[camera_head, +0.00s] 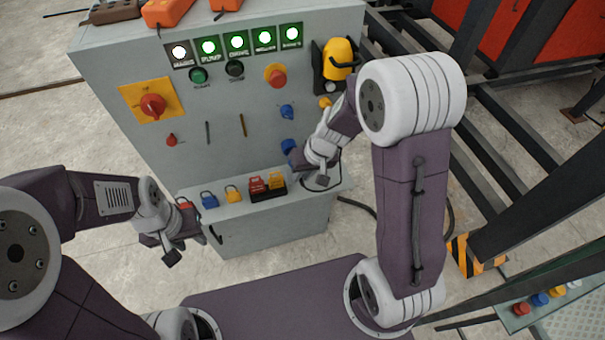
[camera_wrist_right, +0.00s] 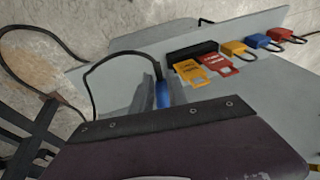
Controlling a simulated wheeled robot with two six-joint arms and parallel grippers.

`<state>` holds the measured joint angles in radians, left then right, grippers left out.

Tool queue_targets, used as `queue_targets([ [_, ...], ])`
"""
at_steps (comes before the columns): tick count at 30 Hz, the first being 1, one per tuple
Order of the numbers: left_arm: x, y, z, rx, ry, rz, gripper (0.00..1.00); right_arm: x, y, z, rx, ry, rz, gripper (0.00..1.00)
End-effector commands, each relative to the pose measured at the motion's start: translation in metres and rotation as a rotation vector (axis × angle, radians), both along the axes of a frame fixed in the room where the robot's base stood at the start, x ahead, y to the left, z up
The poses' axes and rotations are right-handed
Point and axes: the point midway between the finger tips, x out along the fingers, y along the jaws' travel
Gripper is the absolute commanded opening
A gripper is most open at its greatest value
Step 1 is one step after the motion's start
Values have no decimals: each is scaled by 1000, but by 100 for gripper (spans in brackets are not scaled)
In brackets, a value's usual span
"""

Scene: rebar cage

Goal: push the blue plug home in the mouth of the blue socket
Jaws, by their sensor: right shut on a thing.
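My right gripper (camera_head: 318,181) is low over the right end of the cabinet's shelf. In the right wrist view it is shut on the blue plug (camera_wrist_right: 162,95), which shows as a narrow blue strip between the fingers. A black cable arches beside it. On the grey panel are two blue fittings, an upper one (camera_head: 287,111) and a lower one (camera_head: 288,146) beside my right wrist; I cannot tell for sure which is the blue socket. My left gripper (camera_head: 185,247) is open and empty, in front of the cabinet's left side.
The shelf holds a blue padlock (camera_head: 209,200), a yellow padlock (camera_head: 233,193), and red (camera_head: 257,185) and yellow tags in a black holder. Above are a red rotary switch (camera_head: 153,106), lit indicators and a yellow fitting (camera_head: 341,52). Steel frames stand at the right.

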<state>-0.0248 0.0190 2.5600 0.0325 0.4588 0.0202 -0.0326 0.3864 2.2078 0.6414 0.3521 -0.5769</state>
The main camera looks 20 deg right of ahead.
Motion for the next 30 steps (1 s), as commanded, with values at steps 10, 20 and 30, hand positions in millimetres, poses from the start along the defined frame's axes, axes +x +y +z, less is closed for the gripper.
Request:
queue_targets([
  [10, 0, 0, 0, 0, 0, 0, 36, 0, 0, 0, 0, -1, 0, 0],
  [20, 0, 0, -2, 0, 0, 0, 36, 0, 0, 1, -1, -1, 0, 0],
  [30, 0, 0, 1, 0, 0, 0, 36, 8, 0, 1, 0, -1, 0, 0],
])
